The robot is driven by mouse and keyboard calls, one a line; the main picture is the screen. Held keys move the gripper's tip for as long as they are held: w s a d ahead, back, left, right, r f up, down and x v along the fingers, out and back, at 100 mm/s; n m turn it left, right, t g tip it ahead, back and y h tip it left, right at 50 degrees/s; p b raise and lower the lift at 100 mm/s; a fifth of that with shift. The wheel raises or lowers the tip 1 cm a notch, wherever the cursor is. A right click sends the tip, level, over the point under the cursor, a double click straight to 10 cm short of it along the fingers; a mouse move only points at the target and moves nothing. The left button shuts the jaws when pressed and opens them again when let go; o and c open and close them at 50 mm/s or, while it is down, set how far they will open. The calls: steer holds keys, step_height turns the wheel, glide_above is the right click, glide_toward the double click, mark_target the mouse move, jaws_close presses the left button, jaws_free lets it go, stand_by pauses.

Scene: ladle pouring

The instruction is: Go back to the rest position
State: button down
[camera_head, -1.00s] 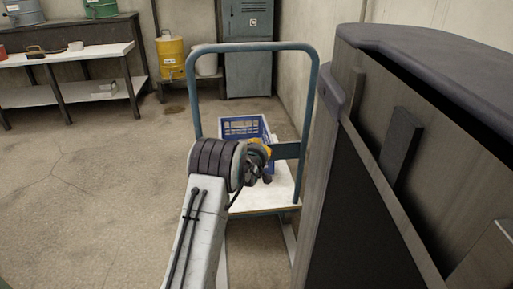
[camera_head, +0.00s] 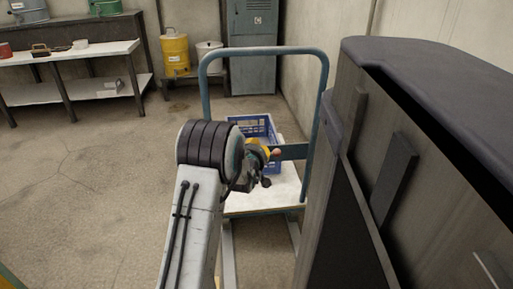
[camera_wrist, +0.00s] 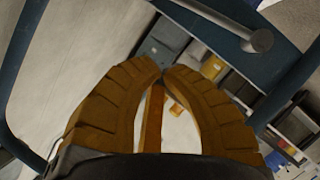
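My gripper (camera_head: 272,165) is at the end of my arm, seen small and partly hidden behind the arm joint in the head view. It hangs in front of a blue-framed trolley (camera_head: 203,100). In the wrist view the two ribbed, yellow-brown fingers of my gripper (camera_wrist: 162,72) curve inward, with their tips together or almost so. No held object is clear at the tips. A thin brown strip shows between the fingers lower down; I cannot tell what it is.
A blue crate (camera_head: 262,126) sits on the trolley. A large wooden-sided unit with a dark top (camera_head: 440,70) stands close on the right. A yellow container (camera_head: 174,53), a grey cabinet (camera_head: 252,45) and a white-topped table (camera_head: 110,48) are at the back. The left floor is open.

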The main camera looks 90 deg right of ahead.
steer(key=shift+p+v, duration=1.15)
steer(key=shift+v, duration=0.2)
steer(key=shift+r, duration=0.1)
